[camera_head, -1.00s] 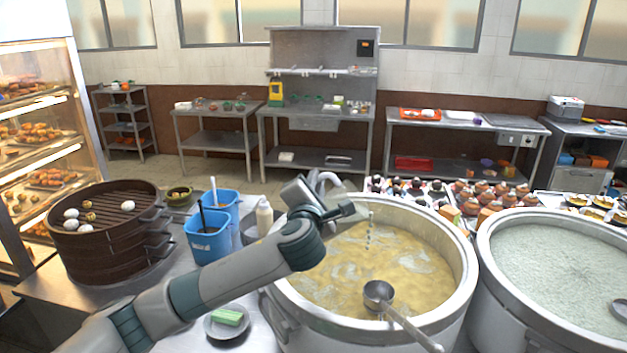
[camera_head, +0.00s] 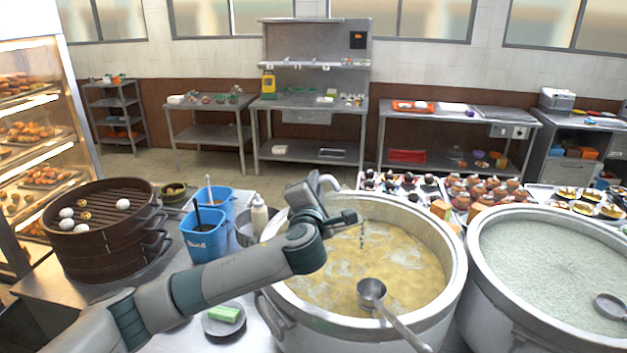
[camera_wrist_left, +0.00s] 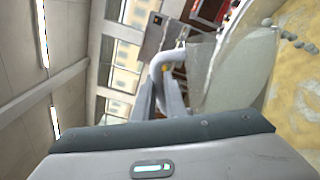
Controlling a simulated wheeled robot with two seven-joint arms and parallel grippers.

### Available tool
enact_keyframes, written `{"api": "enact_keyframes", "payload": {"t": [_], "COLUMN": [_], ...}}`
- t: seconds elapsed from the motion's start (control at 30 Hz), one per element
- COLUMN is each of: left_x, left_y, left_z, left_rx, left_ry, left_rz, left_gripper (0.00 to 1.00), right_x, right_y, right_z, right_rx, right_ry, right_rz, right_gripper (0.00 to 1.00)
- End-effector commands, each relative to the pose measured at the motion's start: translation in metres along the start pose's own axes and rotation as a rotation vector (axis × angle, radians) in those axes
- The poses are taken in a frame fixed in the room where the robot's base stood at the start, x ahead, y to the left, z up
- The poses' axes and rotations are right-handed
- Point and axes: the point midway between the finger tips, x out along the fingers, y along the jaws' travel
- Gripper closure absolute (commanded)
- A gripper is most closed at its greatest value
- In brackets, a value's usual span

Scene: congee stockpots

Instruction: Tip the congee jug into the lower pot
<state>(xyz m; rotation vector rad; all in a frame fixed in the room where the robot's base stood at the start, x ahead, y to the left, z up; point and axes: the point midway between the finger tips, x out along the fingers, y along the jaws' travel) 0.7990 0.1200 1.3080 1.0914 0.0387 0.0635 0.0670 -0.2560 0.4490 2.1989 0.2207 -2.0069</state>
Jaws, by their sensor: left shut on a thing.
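My left gripper (camera_head: 335,215) is over the left part of the near pot (camera_head: 452,262), which holds yellowish congee. It is shut on the jug's handle. In the head view the jug is mostly hidden by the gripper; its grey curved handle (camera_head: 328,181) shows. In the left wrist view the jug (camera_wrist_left: 207,72) is a translucent grey body, tilted, with its handle between the fingers. A thin string of drops (camera_head: 362,236) hangs in the air over the yellowish congee. A second pot (camera_head: 478,262) at right holds whitish congee nearer its rim. My right gripper is not in view.
A ladle (camera_head: 371,292) rests in the near pot, its handle over the front rim. Blue containers (camera_head: 205,238), a squeeze bottle (camera_head: 259,214) and a dark steamer (camera_head: 100,235) stand left. A green sponge (camera_head: 223,314) lies on a plate in front.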

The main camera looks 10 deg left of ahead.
Motion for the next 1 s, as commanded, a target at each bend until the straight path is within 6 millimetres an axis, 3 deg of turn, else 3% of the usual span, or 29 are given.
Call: {"api": "enact_keyframes", "payload": {"t": [1.0], "left_x": [0.001], "left_y": [-0.009], "left_z": [0.019], "left_rx": [0.175], "left_ry": [-0.002], "left_rz": [0.004], "left_gripper": [1.0], "right_x": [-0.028], "right_y": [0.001], "right_z": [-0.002], "right_rx": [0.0], "right_ry": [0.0], "right_rz": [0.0], "right_gripper": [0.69]}}
